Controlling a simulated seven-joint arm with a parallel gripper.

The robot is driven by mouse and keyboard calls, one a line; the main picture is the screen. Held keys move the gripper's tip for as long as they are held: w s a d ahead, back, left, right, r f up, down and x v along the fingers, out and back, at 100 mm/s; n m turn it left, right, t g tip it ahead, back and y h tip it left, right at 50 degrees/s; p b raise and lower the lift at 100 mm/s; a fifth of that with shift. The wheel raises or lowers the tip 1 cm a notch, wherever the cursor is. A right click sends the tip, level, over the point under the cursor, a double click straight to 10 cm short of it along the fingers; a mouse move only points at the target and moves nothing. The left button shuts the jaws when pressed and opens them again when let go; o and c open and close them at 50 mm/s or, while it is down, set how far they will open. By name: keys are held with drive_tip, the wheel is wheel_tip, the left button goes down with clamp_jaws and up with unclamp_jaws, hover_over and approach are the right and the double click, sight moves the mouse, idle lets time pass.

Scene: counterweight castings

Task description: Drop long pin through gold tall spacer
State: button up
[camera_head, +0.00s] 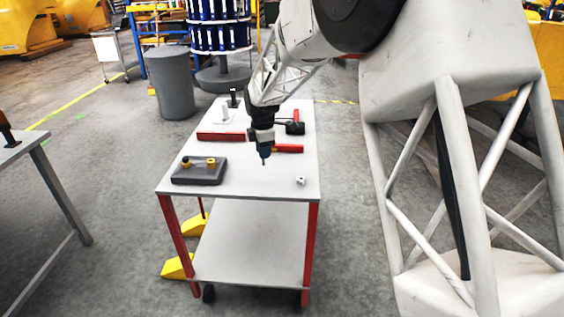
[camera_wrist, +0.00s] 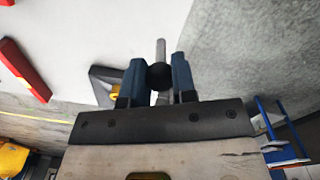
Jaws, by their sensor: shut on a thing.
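My gripper (camera_head: 263,160) is above the table, right of a dark grey block with two gold spacers. In the wrist view its two blue fingers (camera_wrist: 159,78) are shut on a pin with a black round head (camera_wrist: 159,75) and a grey shaft (camera_wrist: 160,48). One gold spacer (camera_head: 187,162) is at the left of the block (camera_head: 200,178), and another gold spacer (camera_head: 211,162) is at its right. I cannot tell for certain which is taller. The pin is too small to make out in the head view. In the wrist view the block (camera_wrist: 103,88) is partly hidden behind the left finger.
The white table (camera_head: 250,188) also holds a red bar (camera_head: 221,137), a red-handled tool (camera_head: 288,149), a black and red item (camera_head: 296,125) and a small white part (camera_head: 300,181). The table's front middle is clear.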

drive_tip(key=w+a+r+n, duration=0.1)
drive_tip(key=w+a, duration=0.2)
drive_tip(key=a, duration=0.7)
drive_tip(key=w+a+r+n, duration=0.2)
drive_tip(key=w+a, duration=0.2)
drive_tip(key=a, duration=0.7)
drive_tip(key=shift+w, duration=0.15)
drive_tip(key=shift+f, duration=2.85)
drive_tip(key=shift+a+f, duration=0.1)
drive_tip(key=shift+f, duration=2.5)
drive_tip(key=o, duration=1)
drive_tip(key=shift+r, duration=0.1)
